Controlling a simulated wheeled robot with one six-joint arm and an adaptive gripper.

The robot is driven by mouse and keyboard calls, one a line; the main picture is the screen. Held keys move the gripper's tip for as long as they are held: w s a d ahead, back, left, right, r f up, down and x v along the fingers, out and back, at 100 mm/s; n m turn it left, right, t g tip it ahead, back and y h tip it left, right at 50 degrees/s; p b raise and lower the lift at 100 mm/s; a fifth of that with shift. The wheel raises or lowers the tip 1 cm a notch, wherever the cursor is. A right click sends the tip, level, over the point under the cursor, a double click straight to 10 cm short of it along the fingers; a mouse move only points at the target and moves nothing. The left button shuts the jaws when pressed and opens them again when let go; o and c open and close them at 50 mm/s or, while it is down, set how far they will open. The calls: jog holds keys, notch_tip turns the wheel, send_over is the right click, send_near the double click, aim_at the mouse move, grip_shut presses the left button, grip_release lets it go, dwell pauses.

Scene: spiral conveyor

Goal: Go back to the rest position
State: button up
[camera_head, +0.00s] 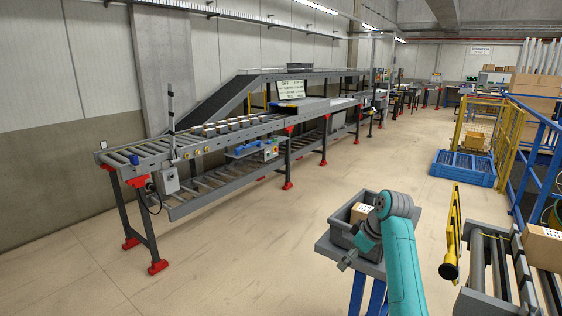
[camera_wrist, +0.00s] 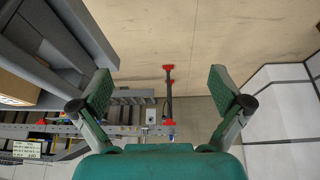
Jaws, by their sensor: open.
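My gripper (camera_wrist: 160,92) is open and empty in the wrist view, with its two green-padded fingers spread wide apart. Bare floor and part of the conveyor show between and beyond the fingers. In the head view my teal arm reaches up from the lower right, beside a grey bin (camera_head: 343,229) on a small stand. A cardboard box (camera_head: 360,213) sits in that bin, partly hidden by my arm. In the wrist view a cardboard box (camera_wrist: 15,88) shows at the left edge inside grey walls. The gripper's fingers are hard to make out in the head view.
A long roller conveyor (camera_head: 150,147) with red feet runs along the left wall, with several small boxes on it. A short roller conveyor (camera_head: 490,262) with a cardboard box (camera_head: 542,243) is at the right. A blue pallet (camera_head: 462,168) lies behind. The middle floor is clear.

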jog(key=s+f+m+t, duration=0.15)
jog(key=s+f, duration=0.25)
jog(key=f, duration=1)
jog(key=s+a+f+m+t+h, duration=0.1)
jog(key=s+f+m+t, duration=0.1)
jog(key=s+f, duration=0.85)
jog(key=s+a+f+m+t+h, duration=0.1)
jog(key=s+f+m+t, duration=0.15)
jog(key=s+f, duration=0.8)
jog(key=s+r+m+t+h, duration=0.1)
jog(key=s+r, duration=0.2)
jog(key=s, duration=0.9)
jog(key=s+r+m+t, duration=0.1)
jog(key=s+r, duration=0.3)
jog(key=s, duration=0.8)
jog(key=s+r+m+t, duration=0.1)
jog(key=s+r+t, duration=0.2)
jog(key=s+r, duration=1.2)
notch_tip(320, 180, up, 3)
jog(key=shift+s+d+r+m+h, duration=0.1)
jog(key=shift+s+d+m+h, duration=0.05)
jog(key=shift+s+m+h, duration=0.2)
